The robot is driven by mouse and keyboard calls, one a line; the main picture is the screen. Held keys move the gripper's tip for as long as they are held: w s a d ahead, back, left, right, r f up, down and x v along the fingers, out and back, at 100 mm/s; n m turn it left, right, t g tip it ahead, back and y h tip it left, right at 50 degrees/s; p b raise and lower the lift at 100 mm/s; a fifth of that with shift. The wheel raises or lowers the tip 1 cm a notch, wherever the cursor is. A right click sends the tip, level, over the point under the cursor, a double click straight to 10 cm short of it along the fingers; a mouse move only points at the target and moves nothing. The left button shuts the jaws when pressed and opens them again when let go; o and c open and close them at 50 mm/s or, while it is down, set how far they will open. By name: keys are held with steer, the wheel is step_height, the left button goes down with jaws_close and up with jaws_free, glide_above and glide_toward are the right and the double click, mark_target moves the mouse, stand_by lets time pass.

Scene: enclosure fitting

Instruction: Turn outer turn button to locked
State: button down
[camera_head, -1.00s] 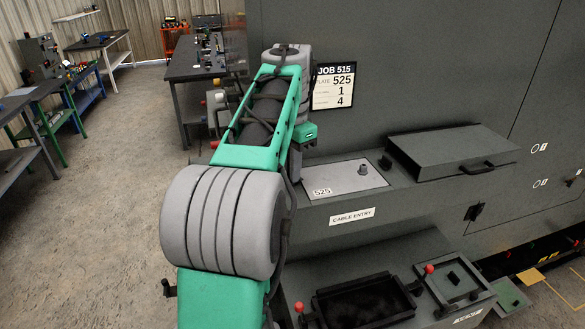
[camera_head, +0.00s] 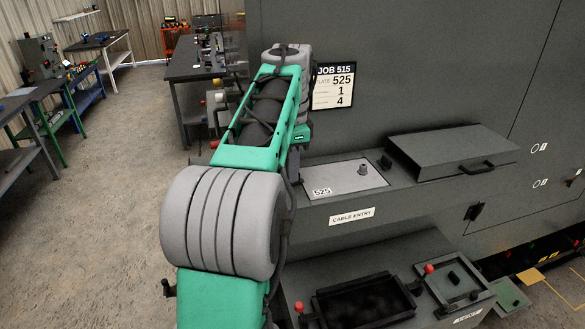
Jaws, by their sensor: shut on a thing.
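A pale grey plate marked 525 (camera_head: 345,180) lies flat on the cable entry ledge (camera_head: 330,217), with a small dark knob (camera_head: 363,169) standing on it. A small black turn button (camera_head: 385,161) sits at the plate's right back corner. Whether it lies over the plate's edge is too small to tell. My green and grey arm reaches up and bends down at the wrist beside the plate's left end. My gripper's fingers are hidden behind the arm.
A grey lidded box with a handle (camera_head: 455,152) stands right of the plate. Below are a black tray (camera_head: 365,302) and a smaller frame (camera_head: 455,284) with red-knobbed levers. Workbenches stand at the left; the floor between is open.

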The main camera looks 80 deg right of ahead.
steer(key=c, duration=1.7)
jaws_free()
steer(key=shift+w, duration=0.15)
steer(key=shift+o, duration=0.9)
step_height(320, 180, up, 8)
steer(key=shift+f, duration=0.1)
